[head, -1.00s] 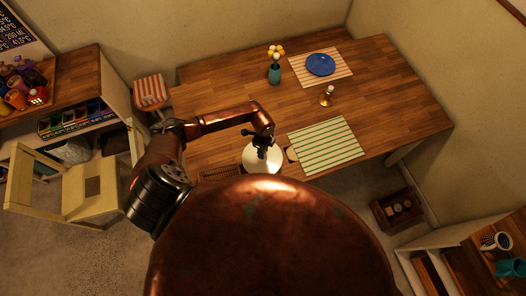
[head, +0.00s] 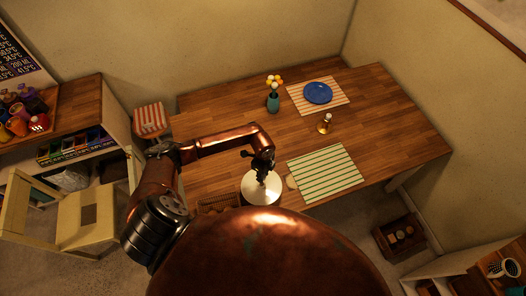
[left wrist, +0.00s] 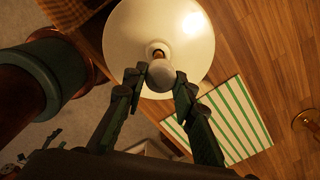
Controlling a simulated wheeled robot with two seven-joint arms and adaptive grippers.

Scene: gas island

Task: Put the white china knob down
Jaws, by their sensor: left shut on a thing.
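My left gripper (head: 262,163) is over the near edge of the wooden table, right above a round white disc-shaped thing (head: 261,190). In the left wrist view, the two dark fingers (left wrist: 158,78) are shut on the white china knob (left wrist: 161,74), a small pale ball. Behind it the wide white disc (left wrist: 190,30) fills the upper middle, with a small brownish fitting at its centre by the knob. I cannot tell whether the knob touches or is joined to it. In the head view the fingers hide the knob. My right gripper is not in view.
On the wooden table (head: 230,110) are a green-striped mat (head: 325,173), a blue plate (head: 318,93) on a striped mat, a teal flower vase (head: 272,103) and a small brass object (head: 324,125). A woven basket (head: 215,204) is left of the disc. The table's middle is clear.

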